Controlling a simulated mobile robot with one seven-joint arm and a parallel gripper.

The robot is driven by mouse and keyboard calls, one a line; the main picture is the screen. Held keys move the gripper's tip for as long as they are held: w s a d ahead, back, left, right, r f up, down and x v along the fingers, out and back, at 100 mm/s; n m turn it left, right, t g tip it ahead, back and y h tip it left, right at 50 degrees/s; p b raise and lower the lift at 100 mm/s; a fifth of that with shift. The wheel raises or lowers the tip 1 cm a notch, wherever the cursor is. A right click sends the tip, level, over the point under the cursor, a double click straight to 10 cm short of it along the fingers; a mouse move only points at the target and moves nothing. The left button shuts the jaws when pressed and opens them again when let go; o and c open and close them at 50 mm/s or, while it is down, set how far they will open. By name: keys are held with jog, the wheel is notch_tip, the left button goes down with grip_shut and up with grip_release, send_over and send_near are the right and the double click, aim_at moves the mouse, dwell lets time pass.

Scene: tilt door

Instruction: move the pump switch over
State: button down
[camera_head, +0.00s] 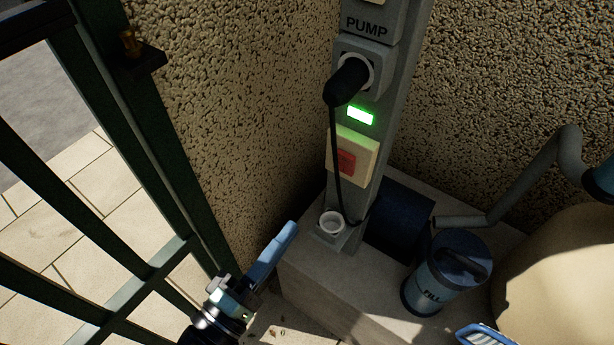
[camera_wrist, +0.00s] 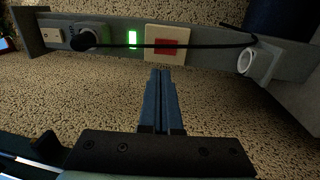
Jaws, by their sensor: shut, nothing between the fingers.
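The pump switch is a red rocker (camera_head: 347,162) on a cream plate (camera_head: 365,150), low on a grey post (camera_head: 402,60) marked PUMP. A lit green indicator (camera_head: 361,115) is just above it. In the wrist view the red rocker (camera_wrist: 166,47) and the green light (camera_wrist: 132,40) lie ahead of my fingers, with a black cable across the rocker. My gripper (camera_head: 290,227) is shut and empty, left of and below the switch, apart from it. Its closed blue fingers (camera_wrist: 160,73) point towards the plate in the wrist view. I cannot tell which way the rocker is set.
A black plug (camera_head: 349,80) sits in the socket above the light; its cable (camera_head: 335,150) hangs past the switch. A blue canister (camera_head: 425,290) and a pipe (camera_head: 510,195) stand right. A green metal gate (camera_head: 125,140) is left, a rough wall (camera_head: 240,100) behind.

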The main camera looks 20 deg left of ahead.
aim_at(344, 160)
jog(key=x, duration=1.3)
jog(key=shift+w+p, duration=0.15)
jog(key=shift+p, duration=0.15)
jog(key=shift+w+d+r, duration=0.1)
jog(key=shift+w, duration=0.1)
jog(key=shift+r, duration=0.1)
